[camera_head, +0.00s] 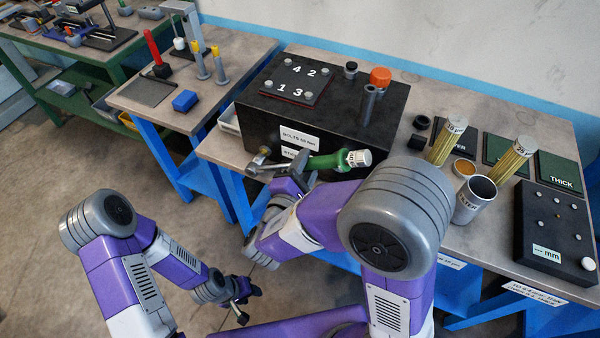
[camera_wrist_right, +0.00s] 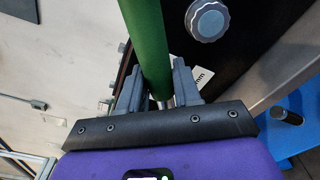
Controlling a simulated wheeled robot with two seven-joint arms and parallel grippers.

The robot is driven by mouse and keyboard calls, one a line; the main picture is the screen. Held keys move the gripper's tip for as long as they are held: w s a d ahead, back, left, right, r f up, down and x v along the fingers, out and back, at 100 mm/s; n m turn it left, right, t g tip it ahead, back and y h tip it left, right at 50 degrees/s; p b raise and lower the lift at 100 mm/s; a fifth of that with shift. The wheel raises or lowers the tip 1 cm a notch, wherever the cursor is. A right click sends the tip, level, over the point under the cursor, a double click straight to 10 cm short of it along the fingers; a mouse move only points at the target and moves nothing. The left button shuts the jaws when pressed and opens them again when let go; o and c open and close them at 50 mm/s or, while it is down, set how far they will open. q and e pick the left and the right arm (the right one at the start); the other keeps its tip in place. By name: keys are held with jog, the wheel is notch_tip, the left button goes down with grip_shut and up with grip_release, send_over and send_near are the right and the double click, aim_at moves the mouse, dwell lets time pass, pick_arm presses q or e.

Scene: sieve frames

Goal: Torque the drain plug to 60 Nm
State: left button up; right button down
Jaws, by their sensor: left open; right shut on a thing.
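My right gripper (camera_head: 292,176) is shut on a green-handled torque wrench (camera_head: 326,162). The wrench lies roughly level along the front of the black block (camera_head: 325,118), its metal head (camera_head: 258,163) to the left and its white scale end to the right. In the right wrist view the green handle (camera_wrist_right: 148,45) rises from between the fingers (camera_wrist_right: 160,88). A silver ridged knob (camera_wrist_right: 207,20) shows beside it against a black face; I cannot tell if it is the drain plug. My left gripper (camera_head: 241,301) is open and empty, low over the floor.
The block carries a plate numbered 1 to 4 (camera_head: 296,80), an orange cap (camera_head: 380,77) and front labels (camera_head: 299,138), one partly hidden. Right on the bench stand gold cylinders (camera_head: 511,160), a grey cup (camera_head: 475,199) and a black box (camera_head: 551,227). A side table (camera_head: 225,60) stands left.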

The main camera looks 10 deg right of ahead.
jog(key=a+r+n+p, duration=0.1)
jog(key=p, duration=0.1)
jog(key=w+r+n+p, duration=0.1)
jog(key=r+p, duration=0.1)
jog(key=p, duration=0.1)
jog(key=w+a+r+p, duration=0.1)
jog(key=p, duration=0.1)
jog(key=shift+a+r+n, duration=0.2)
jog(key=shift+a+n, duration=0.15)
jog(key=shift+n, duration=0.05)
jog(key=w+a+r+n+p, duration=0.3)
jog(key=w+a+n+p, duration=0.1)
jog(key=p, duration=0.5)
jog(key=shift+w+a+r+n+g, duration=0.25)
jog(key=shift+a+n, duration=0.25)
jog(key=shift+a, duration=0.6)
jog(key=shift+r, duration=0.1)
jog(key=shift+x, duration=0.95)
jog(key=c, duration=1.4)
grip_release()
grip_shut()
